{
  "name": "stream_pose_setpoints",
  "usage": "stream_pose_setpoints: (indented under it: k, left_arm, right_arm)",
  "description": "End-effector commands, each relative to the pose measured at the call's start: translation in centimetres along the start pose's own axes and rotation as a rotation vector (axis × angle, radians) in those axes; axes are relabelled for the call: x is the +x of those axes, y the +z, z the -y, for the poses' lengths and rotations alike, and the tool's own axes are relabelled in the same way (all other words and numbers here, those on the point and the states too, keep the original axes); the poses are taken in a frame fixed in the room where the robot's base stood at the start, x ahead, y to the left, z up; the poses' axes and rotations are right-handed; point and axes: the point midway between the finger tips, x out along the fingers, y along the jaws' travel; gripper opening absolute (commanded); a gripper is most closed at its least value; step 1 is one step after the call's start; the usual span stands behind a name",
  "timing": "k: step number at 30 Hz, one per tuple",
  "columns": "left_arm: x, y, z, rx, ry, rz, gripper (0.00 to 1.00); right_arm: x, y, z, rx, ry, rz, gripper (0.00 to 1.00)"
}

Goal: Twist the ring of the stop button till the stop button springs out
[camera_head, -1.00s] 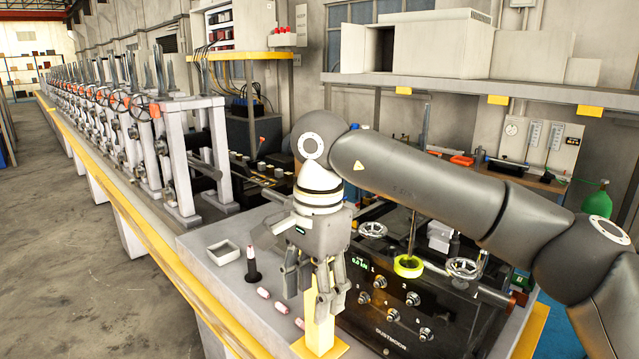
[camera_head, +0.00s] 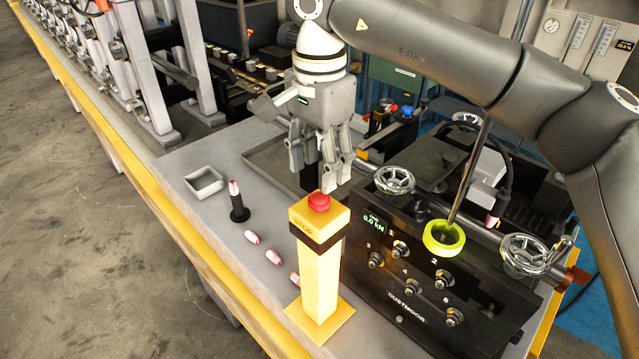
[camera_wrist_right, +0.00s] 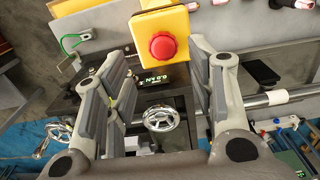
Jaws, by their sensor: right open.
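My left gripper is not in view.
A black panel with a display (camera_head: 372,222), handwheels (camera_head: 394,180) and a yellow-green ring (camera_head: 444,238) stands right of the post. Left of it are a small white tray (camera_head: 204,181), a dark peg stand (camera_head: 239,212) and several small pink-and-white pieces (camera_head: 252,237).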

Motion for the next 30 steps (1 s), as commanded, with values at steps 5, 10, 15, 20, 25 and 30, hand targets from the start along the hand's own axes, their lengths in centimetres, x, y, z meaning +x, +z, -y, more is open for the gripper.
stream_pose_setpoints:
  k: [5, 10, 15, 20, 25, 30]
  left_arm:
    - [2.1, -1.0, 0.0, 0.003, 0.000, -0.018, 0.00]
    - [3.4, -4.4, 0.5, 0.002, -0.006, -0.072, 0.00]
    - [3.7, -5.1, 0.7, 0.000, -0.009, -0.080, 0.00]
    - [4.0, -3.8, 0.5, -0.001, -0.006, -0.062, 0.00]
    - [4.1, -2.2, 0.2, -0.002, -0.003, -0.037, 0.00]
    - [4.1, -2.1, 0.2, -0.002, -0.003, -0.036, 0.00]
  right_arm:
    - [2.7, 0.0, 0.0, 0.000, 0.001, 0.000, 0.51]
    - [4.8, 0.0, 0.0, -0.001, 0.001, 0.000, 0.51]
    - [5.5, 0.0, 0.0, -0.001, -0.001, 0.000, 0.51]
    - [5.7, 0.1, -0.1, -0.001, 0.000, 0.000, 0.51]
    - [5.8, 0.1, -0.1, -0.001, 0.000, 0.000, 0.51]
    - [5.7, 0.1, -0.1, -0.001, 0.000, 0.000, 0.42]
